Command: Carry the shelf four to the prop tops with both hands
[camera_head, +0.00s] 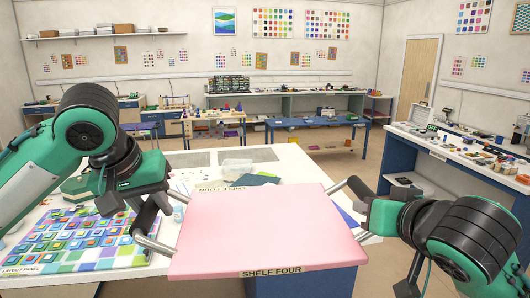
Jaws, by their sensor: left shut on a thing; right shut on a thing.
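Shelf four is a large flat pink slab (265,225) with a "SHELF FOUR" label on its front edge. It is in the middle foreground, held up between my grippers and looking roughly level. My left gripper (152,230) is shut at its left side, by a metal bar. My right gripper (352,198) is shut at its right side, where a metal bar also shows. The exact contact of the fingers is partly hidden. No prop tops can be made out; anything below the slab is hidden by it.
A layout panel (75,235) with colourful tiles lies at left, under my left arm. A blue-sided bench (465,160) stands at right. Open floor shows between the benches.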

